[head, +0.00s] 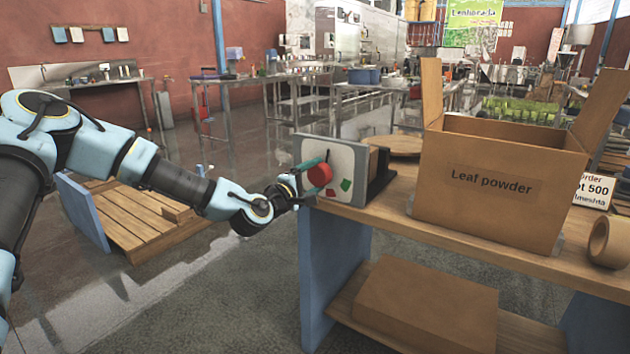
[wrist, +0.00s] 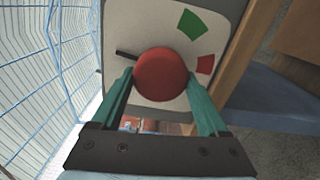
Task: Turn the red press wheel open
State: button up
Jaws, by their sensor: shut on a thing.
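The red press wheel (head: 320,175) is mounted on a pale panel (head: 349,160) at the left end of the wooden table. In the wrist view the round red wheel (wrist: 161,75) sits in the middle, with a black pointer sticking out to its left. A green mark (wrist: 194,25) and a red mark (wrist: 205,64) are on the panel to the right of the wheel. My gripper (head: 308,176) has its teal fingers on either side of the wheel and is shut on it. In the wrist view the fingers (wrist: 163,82) flank the wheel.
An open cardboard box (head: 490,190) labelled "Leaf powder" stands on the table (head: 385,213) right of the panel. A tape roll (head: 609,242) lies at the right. A closed box (head: 425,305) is on the lower shelf. A wooden pallet (head: 145,225) stands on the floor behind my arm.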

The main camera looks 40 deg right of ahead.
jog(key=shift+f+n, duration=0.1)
jog(key=shift+n, duration=0.9)
jog(key=o, duration=1.2)
jog(key=shift+o, duration=0.2)
jog(key=b+v, duration=0.2)
jog(key=v, duration=0.8)
jog(key=shift+a, duration=0.4)
